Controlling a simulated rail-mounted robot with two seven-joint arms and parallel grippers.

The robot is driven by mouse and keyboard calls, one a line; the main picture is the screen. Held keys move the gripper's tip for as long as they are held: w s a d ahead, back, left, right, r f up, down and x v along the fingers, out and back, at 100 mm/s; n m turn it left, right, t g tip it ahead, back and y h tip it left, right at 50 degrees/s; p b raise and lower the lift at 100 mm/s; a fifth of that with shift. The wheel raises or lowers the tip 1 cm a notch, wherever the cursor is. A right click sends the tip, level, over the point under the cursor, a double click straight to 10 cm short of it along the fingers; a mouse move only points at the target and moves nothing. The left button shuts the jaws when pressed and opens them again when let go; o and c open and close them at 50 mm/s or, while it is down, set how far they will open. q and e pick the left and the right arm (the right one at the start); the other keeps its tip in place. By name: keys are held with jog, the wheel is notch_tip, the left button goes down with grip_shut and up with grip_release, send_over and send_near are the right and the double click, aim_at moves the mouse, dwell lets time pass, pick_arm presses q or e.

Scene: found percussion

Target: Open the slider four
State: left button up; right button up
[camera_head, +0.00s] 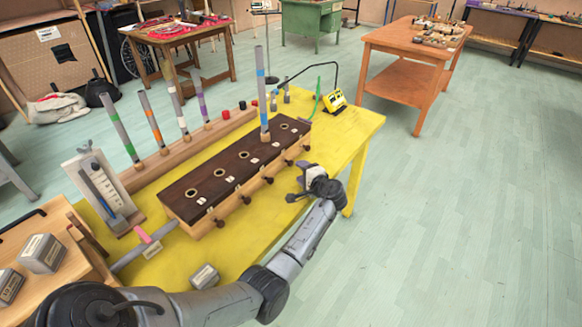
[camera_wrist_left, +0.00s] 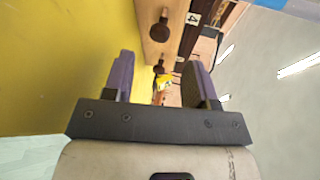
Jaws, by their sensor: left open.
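A long wooden box (camera_head: 190,224) with a dark top and several round holes stands on the yellow table. Brown slider knobs line its near long side. The knob fourth from the left (camera_head: 289,162) lies just behind my left gripper (camera_head: 296,182). A label "4" (camera_wrist_left: 193,18) shows in the left wrist view beside a near knob (camera_wrist_left: 158,29), with a farther knob (camera_wrist_left: 158,67) below it. The left gripper is open and empty, its fingers (camera_wrist_left: 160,78) apart and clear of the near knob. A grey tube with a blue band (camera_head: 263,95) stands upright at the box's top.
Several banded tubes (camera_head: 125,130) stand in a wooden rail behind the box. A gauge panel (camera_head: 98,190) is at left, and a grey block (camera_head: 205,276) lies near the front edge. A yellow device (camera_head: 336,100) sits at the far end. Right of the table is open floor.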

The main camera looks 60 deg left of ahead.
aim_at(292, 164)
pick_arm(q)
jog(key=b+x, duration=0.2)
jog(key=x, duration=0.5)
jog(key=shift+a, duration=0.35)
jog(key=shift+c, duration=0.4)
jog(key=shift+f, duration=0.1)
grip_shut()
jog(key=shift+d, duration=0.1)
